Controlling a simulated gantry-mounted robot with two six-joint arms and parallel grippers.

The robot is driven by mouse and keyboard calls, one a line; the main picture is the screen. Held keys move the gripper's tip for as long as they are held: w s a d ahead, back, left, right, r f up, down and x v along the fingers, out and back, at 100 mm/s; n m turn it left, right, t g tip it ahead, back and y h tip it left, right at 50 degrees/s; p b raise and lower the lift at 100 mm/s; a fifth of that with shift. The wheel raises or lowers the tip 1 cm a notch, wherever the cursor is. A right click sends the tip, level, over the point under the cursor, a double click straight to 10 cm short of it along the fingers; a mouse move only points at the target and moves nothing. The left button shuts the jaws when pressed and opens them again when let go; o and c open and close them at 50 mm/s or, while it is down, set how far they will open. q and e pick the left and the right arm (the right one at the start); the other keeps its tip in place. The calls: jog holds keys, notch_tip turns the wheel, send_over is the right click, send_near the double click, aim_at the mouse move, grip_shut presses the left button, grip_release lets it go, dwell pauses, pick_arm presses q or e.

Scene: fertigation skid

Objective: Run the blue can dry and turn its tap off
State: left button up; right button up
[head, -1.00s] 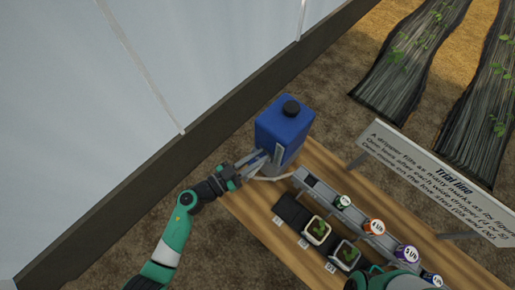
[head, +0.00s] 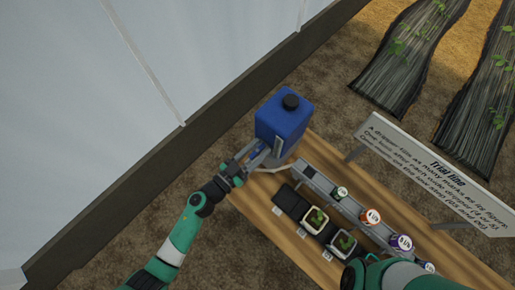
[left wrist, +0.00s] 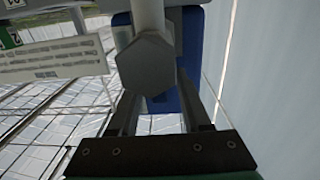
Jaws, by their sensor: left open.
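The tap's handle position and the can's level cannot be read. My right arm shows at bottom right; its gripper is hidden.
A grey rail (head: 330,190) with several numbered round drippers runs along the wooden bench (head: 255,205). Dark pots (head: 290,198), some with plants, stand in front. A pale hose (head: 272,170) leads from the can.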

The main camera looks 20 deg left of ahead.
pick_arm(q)
jog(key=shift+s, duration=0.1)
jog(key=shift+s+a, duration=0.2)
jog(key=shift+s, duration=0.15)
jog(key=p+v, duration=0.2)
jog(key=v, duration=0.8)
jog(key=shift+s+p, duration=0.35)
jog(key=shift+p, duration=0.05)
